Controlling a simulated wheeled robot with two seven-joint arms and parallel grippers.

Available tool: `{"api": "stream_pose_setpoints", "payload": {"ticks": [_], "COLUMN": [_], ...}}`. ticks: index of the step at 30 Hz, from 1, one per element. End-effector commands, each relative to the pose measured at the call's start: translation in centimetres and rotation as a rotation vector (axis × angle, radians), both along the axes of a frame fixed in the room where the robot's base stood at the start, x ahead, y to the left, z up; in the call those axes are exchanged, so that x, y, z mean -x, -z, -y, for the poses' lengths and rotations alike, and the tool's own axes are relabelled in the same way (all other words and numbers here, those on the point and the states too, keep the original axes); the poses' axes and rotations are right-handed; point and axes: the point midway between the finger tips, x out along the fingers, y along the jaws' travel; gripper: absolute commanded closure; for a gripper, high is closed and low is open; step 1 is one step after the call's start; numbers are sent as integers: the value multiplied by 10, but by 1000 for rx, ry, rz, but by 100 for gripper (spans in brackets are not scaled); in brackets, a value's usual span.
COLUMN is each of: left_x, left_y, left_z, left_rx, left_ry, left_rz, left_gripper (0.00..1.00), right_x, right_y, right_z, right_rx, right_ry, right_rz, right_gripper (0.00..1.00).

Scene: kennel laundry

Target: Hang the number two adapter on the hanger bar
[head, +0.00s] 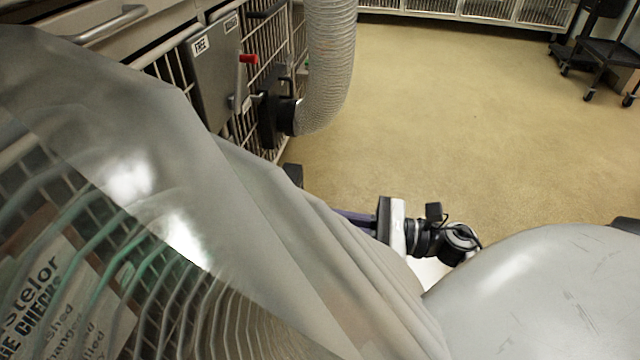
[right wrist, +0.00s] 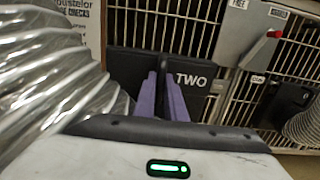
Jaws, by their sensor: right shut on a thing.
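The number two adapter (right wrist: 200,88) is a black plate with a white "TWO" label in the right wrist view. It stands in front of a wire cage front. My right gripper (right wrist: 162,88) has purple fingers shut on the adapter; the exact contact is hard to see. In the head view the same gripper (head: 350,217) points left, its fingertips hidden behind a translucent duct. A small dark edge (head: 293,175) beyond the duct may be the adapter. A curved metal bar (head: 108,27) at upper left may be the hanger bar; I cannot tell. My left gripper is not in view.
A large translucent hose (head: 250,220) fills the left foreground and blocks much of the view. A grey panel marked "FREE" (head: 215,75) with a red-handled lever is on the cages. A ribbed hose (head: 328,60) joins a black port (head: 272,112).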

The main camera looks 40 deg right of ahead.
Motion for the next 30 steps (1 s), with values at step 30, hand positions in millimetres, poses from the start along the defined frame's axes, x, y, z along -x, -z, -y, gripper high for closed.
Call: {"api": "stream_pose_setpoints", "payload": {"ticks": [30], "left_x": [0], "left_y": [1], "left_z": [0], "left_rx": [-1], "left_ry": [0], "left_rz": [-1], "left_gripper": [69], "right_x": [-73], "right_y": [-2], "right_z": [-56], "right_rx": [-4], "right_ry": [-2], "right_rz": [6], "right_gripper": [100]}}
